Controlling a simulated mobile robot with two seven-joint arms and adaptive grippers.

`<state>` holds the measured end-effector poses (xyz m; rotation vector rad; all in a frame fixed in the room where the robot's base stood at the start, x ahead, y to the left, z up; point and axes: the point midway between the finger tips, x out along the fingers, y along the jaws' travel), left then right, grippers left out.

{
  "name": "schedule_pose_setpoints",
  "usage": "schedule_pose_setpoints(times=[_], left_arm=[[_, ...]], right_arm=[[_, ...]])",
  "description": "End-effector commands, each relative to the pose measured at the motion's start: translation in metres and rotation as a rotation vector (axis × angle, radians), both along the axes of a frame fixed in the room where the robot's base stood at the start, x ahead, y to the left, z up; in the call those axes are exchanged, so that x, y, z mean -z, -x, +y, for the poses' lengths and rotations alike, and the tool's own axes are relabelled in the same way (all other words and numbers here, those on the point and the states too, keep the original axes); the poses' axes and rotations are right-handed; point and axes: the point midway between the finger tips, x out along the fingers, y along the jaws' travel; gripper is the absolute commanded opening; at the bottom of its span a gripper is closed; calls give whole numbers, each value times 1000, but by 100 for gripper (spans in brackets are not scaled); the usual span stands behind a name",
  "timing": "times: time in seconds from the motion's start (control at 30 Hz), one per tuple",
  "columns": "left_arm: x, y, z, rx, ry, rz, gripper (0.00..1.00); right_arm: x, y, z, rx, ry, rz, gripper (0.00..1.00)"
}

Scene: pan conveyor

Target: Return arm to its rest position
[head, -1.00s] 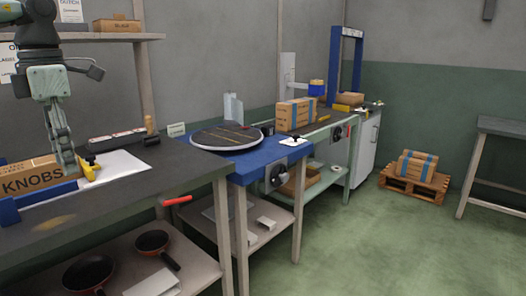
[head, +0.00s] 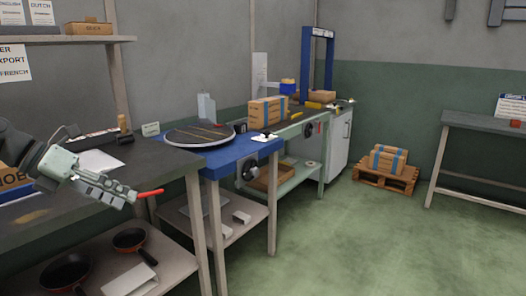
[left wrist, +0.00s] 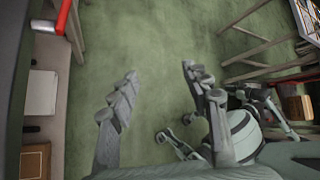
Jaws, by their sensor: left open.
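My left gripper (head: 130,197) is at the left in the head view, in front of the dark workbench's front edge. Its fingers point right and slightly down, close to a red handle (head: 151,193) at the bench edge. In the left wrist view its two fingers (left wrist: 160,78) are apart, with only green floor between them, so it is open and empty. The KNOBS box (head: 14,180) is on the bench, partly hidden behind my arm. My right gripper cannot be made out in the head view.
The dark workbench (head: 60,222) has a lower shelf with pans (head: 65,272). To its right a blue table (head: 225,158) carries a round dark disc (head: 198,134). Cartons on a pallet (head: 385,180) stand farther back. The floor (head: 340,245) at right is open.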

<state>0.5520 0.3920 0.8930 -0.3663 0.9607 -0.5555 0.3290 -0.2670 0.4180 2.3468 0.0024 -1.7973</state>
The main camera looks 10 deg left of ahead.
Motion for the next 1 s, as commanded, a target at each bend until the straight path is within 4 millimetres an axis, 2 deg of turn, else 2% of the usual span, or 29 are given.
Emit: schedule_pose_setpoints(times=[0.03, 0.1, 0.2, 0.27, 0.37, 0.5, 0.63, 0.7, 0.8, 0.9, 1.0], left_arm=[[16, -10, -6, -83, 131, -31, 48], [34, -27, -9, -237, 323, -75, 48], [64, -47, 2, -508, 594, -111, 48], [89, -52, 15, -689, 742, -112, 48], [145, -46, 38, -1016, 961, -74, 48], [242, -9, 53, -1475, 1173, 43, 48], [326, 42, 38, -1839, 1264, 194, 48], [365, 74, 20, -2018, 1282, 289, 48], [412, 120, -16, -2252, 1273, 435, 48], [444, 161, -55, -2440, 1235, 579, 48], [462, 193, -88, -2576, 1182, 696, 48]], right_arm=[[0, 0, 0, 0, 0, 0, 40], [0, 0, 0, 0, 0, 0, 40], [0, 0, 0, 0, 0, 0, 40], [0, 0, 0, -1, 0, 1, 40], [0, 1, 0, -1, 0, 2, 40], [1, 2, 0, -1, 1, 3, 40], [1, 2, 0, -1, 1, 3, 40], [1, 2, 0, -1, 1, 3, 40], [1, 2, -1, -1, 2, 4, 40], [1, 2, -1, -1, 3, 4, 40], [1, 2, -1, -1, 3, 4, 40]])
